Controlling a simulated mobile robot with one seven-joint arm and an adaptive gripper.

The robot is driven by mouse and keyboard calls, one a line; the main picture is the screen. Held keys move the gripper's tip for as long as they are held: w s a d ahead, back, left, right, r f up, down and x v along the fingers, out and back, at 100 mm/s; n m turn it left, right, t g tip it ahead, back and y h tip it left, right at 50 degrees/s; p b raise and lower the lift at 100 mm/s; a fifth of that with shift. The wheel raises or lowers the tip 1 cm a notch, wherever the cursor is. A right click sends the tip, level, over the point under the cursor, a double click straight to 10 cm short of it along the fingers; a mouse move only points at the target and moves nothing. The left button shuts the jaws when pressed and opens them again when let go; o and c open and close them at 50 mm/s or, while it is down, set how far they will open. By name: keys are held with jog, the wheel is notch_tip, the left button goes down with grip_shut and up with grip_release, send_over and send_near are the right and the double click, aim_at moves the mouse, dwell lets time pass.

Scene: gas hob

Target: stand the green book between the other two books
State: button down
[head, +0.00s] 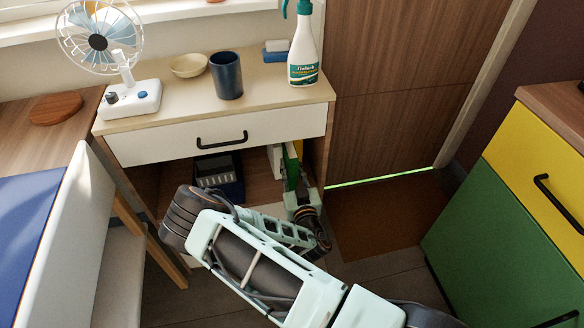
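The green book (291,162) stands upright, seen mostly edge-on, in the open shelf under the drawer, near its right side. A pale upright thing (274,160), perhaps one of the other books, is just left of it. I cannot make out the other two books clearly. My gripper (300,182) reaches into the shelf opening at the green book's near edge. Its fingers are small, dark and partly hidden, so whether they hold the book does not show.
A dark blue box (219,176) sits left in the shelf. The closed drawer (220,138) overhangs the opening. On top are a fan (130,98), dark cup (226,76), bowl (189,65) and spray bottle (303,52). Floor to the right is free before the green-and-yellow cabinet (500,235).

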aim_at(294, 177)
dwell(0.3)
jog(key=c, duration=1.7)
grip_release()
jog(key=shift+o, duration=0.2)
jog(key=v, duration=0.7)
jog(key=shift+s+r, duration=0.1)
jog(key=shift+s, duration=0.15)
jog(key=shift+d, duration=0.1)
